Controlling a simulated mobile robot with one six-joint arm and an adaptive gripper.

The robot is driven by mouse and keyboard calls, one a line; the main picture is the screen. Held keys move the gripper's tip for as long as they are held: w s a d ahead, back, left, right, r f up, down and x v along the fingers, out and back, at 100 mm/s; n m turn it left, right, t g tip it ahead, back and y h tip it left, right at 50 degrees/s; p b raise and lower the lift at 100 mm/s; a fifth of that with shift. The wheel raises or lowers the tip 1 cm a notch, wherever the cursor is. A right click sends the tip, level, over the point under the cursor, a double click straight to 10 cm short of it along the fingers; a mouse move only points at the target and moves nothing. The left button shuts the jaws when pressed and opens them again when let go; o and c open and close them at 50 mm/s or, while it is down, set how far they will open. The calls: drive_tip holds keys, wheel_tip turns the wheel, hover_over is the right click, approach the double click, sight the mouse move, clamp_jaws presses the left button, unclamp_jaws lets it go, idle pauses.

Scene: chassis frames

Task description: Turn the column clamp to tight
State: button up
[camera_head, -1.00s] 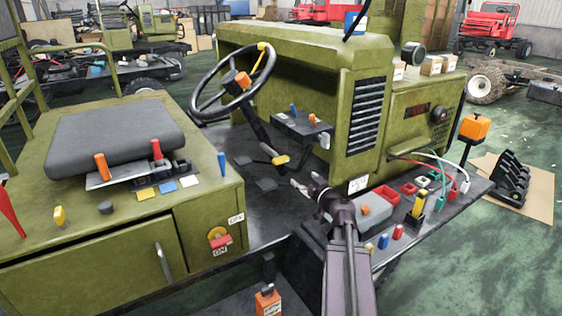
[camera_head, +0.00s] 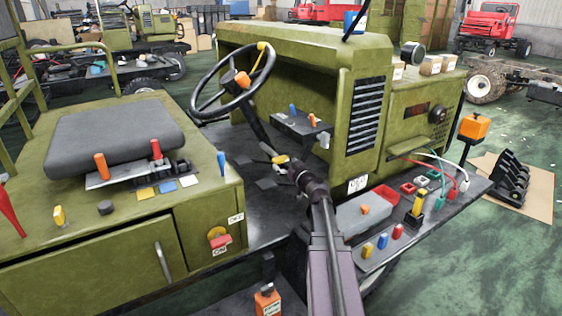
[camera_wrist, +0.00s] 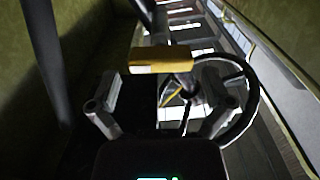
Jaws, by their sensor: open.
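The column clamp's yellow lever (camera_head: 280,160) is low on the black steering column (camera_head: 257,130) in the head view. My gripper (camera_head: 279,158) is right at the lever there and overlaps it, so contact cannot be told from that view. In the wrist view a yellow block (camera_wrist: 160,59), which looks like the lever's handle, lies crosswise ahead of my gripper (camera_wrist: 168,92). The two fingers are spread apart, with nothing between them. The block appears just beyond the fingertips. The clamp's pivot is not clear.
The steering wheel (camera_head: 234,80) is above and behind the lever, and shows in the wrist view (camera_wrist: 252,95). A small black panel with coloured levers (camera_head: 302,126) is right of the column. Dark pedals (camera_head: 266,184) lie below. The green hood (camera_head: 300,50) stands behind.

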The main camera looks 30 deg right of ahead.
drive_tip(key=shift+w, duration=1.45)
drive_tip(key=c, duration=0.8)
